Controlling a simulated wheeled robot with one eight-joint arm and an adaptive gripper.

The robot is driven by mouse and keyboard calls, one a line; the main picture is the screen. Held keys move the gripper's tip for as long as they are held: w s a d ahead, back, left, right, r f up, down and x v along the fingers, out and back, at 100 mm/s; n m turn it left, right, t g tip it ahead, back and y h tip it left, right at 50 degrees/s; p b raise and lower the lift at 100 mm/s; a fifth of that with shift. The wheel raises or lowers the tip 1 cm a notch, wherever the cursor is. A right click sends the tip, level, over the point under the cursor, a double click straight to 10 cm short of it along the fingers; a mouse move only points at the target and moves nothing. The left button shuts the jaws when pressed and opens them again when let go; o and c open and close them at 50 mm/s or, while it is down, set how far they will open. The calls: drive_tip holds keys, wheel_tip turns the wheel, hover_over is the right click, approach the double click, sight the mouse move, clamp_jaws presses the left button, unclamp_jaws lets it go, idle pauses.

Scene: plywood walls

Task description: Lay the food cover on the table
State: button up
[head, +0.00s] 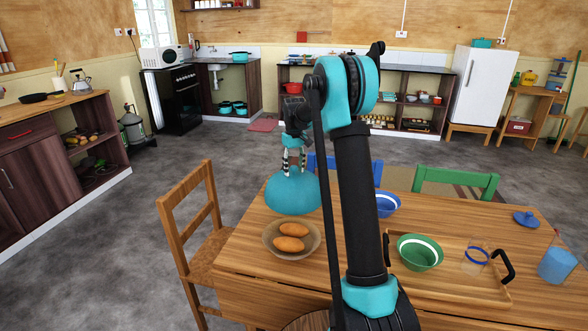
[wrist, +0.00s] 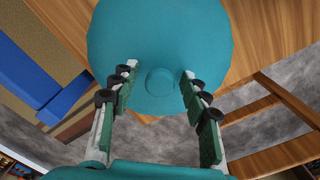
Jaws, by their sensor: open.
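The food cover (head: 293,194) is a teal dome with a small round knob. In the head view it is at the far left part of the wooden table (head: 240,252), just behind a bowl of bread. It looks upright, dome up; I cannot see clearly whether its whole rim touches the tabletop. In the wrist view the cover (wrist: 160,40) fills the upper middle. My gripper (head: 293,168) is right above the cover. Its open fingers (wrist: 160,78) stand on either side of the knob, with a gap to it.
A shallow bowl (head: 268,244) with two bread rolls (head: 289,237) stands just in front of the cover. A blue bowl (head: 387,204), a tray (head: 440,286) with a green bowl (head: 420,252), and a blue cup (head: 557,265) are to the right. Chairs (head: 190,215) stand around the table.

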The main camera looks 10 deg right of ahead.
drive_tip(key=shift+r, duration=0.1)
wheel_tip(320, 180, up, 12)
drive_tip(key=s+d+f+m+t, duration=0.1)
drive_tip(key=s+f, duration=0.5)
drive_tip(key=s, duration=0.8)
drive_tip(key=s+d+f+m+t, duration=0.1)
drive_tip(key=s+f, duration=0.5)
drive_tip(key=s, duration=0.8)
drive_tip(key=s+d+f+m+t, duration=0.2)
drive_tip(key=s+f, duration=0.4)
drive_tip(key=s, duration=0.8)
drive_tip(key=shift+f+m, duration=0.3)
